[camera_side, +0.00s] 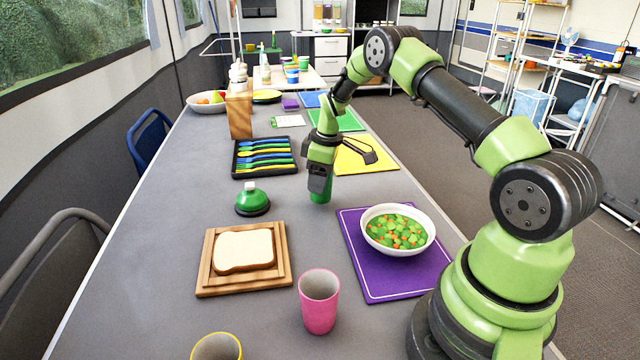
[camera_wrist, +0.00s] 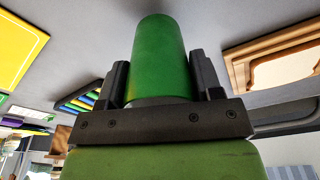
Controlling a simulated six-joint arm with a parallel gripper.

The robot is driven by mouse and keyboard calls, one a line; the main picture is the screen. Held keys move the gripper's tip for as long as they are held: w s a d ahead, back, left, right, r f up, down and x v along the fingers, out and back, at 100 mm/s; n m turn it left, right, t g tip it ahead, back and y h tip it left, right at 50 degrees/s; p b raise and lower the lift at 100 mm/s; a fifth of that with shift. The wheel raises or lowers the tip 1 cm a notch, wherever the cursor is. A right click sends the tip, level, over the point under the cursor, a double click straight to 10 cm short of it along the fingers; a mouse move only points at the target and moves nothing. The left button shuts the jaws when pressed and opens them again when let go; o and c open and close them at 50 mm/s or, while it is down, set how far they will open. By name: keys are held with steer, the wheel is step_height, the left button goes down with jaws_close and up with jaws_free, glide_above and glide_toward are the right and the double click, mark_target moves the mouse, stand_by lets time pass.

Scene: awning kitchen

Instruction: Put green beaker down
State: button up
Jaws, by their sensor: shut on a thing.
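The green beaker (camera_side: 321,187) is under my gripper (camera_side: 320,178) in the side view, over the grey table between the bell and the purple mat. In the wrist view the green beaker (camera_wrist: 160,62) sits between the two dark fingers of my gripper (camera_wrist: 161,85), which are shut on it. Most of its body shows there past the fingers. I cannot tell whether its lower end touches the table.
A green bell (camera_side: 252,200) and bread on a wooden board (camera_side: 205,284) are to the left. A bowl of vegetables (camera_side: 372,236) stands on a purple mat (camera_side: 385,291). A pink cup (camera_side: 318,312) is in front. A cutlery tray (camera_side: 240,171) lies behind. The table's middle is clear.

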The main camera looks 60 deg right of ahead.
steer(key=shift+f, duration=0.85)
steer(key=shift+f, duration=0.15)
steer(key=o, duration=0.9)
